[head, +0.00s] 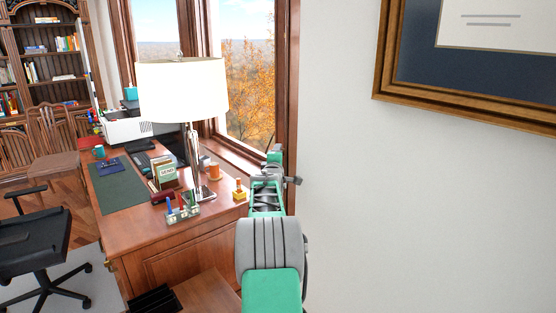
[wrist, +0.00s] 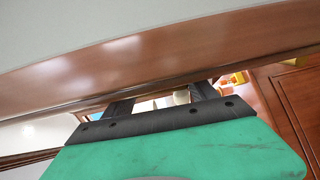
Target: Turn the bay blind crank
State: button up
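I cannot make out the bay blind crank in either view. The window (head: 247,75) with its brown wooden frame (head: 292,75) stands beyond my arm in the head view. My green and grey arm reaches forward to the lower right corner of that frame. My gripper (wrist: 160,100) shows in the wrist view as two dark fingers spread apart, with nothing seen held between them. A glossy brown wooden beam (wrist: 150,62) crosses just past the fingers, and their tips are hard to see against it. The fingertips cannot be made out in the head view.
A wooden desk (head: 145,228) left of my arm carries a white-shaded lamp (head: 183,92), an orange mug (head: 214,171) and a printer (head: 125,127). A black office chair (head: 35,240) stands at lower left. A framed picture (head: 385,50) hangs on the bare wall at right.

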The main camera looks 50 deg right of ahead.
jog(key=c, duration=0.8)
jog(key=f+b, duration=0.1)
jog(key=b, duration=0.2)
jog(key=shift+h, duration=0.3)
jog(key=shift+r+t+b, duration=0.3)
jog(key=shift+b, duration=0.45)
jog(key=shift+r, duration=0.15)
jog(key=o, duration=1.4)
jog(key=shift+c, duration=0.2)
jog(key=b+v, duration=0.2)
jog(key=v, duration=0.5)
jog(key=shift+s+a, duration=0.15)
jog(key=shift+a, duration=0.15)
